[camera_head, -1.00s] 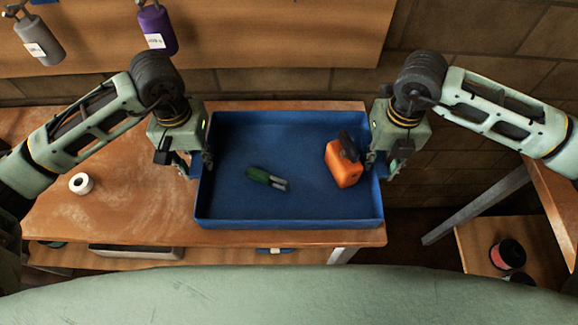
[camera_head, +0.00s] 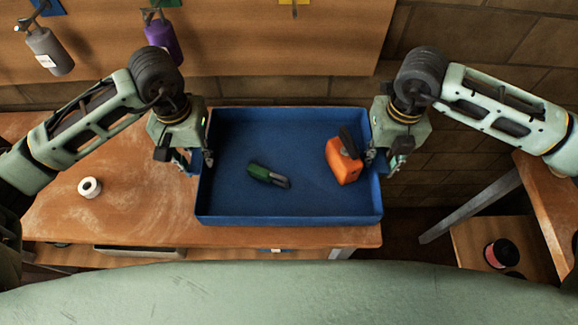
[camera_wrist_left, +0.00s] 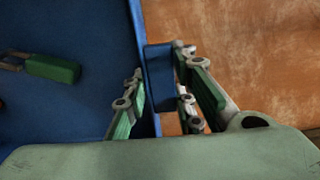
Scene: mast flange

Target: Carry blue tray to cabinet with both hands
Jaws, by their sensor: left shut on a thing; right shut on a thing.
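The blue tray (camera_head: 290,213) is in the middle of the head view, over the right part of the wooden bench. A green tool with grey jaws (camera_head: 268,175) and an orange tool with a dark handle (camera_head: 343,162) lie in it. My left gripper (camera_head: 202,160) is shut on the tray's left wall; the left wrist view shows its fingers on both sides of that wall (camera_wrist_left: 160,75). My right gripper (camera_head: 375,160) is shut on the tray's right side; its fingertips are partly hidden. I cannot tell whether the tray touches the bench. No cabinet is recognizable.
The wooden bench (camera_head: 110,210) carries a white roll (camera_head: 89,187) at left. A second wooden table (camera_head: 545,190) stands at right with a reddish spool (camera_head: 502,253) on its lower shelf. A wooden board with a grey bottle (camera_head: 50,50) and a purple bottle (camera_head: 162,42) hangs behind.

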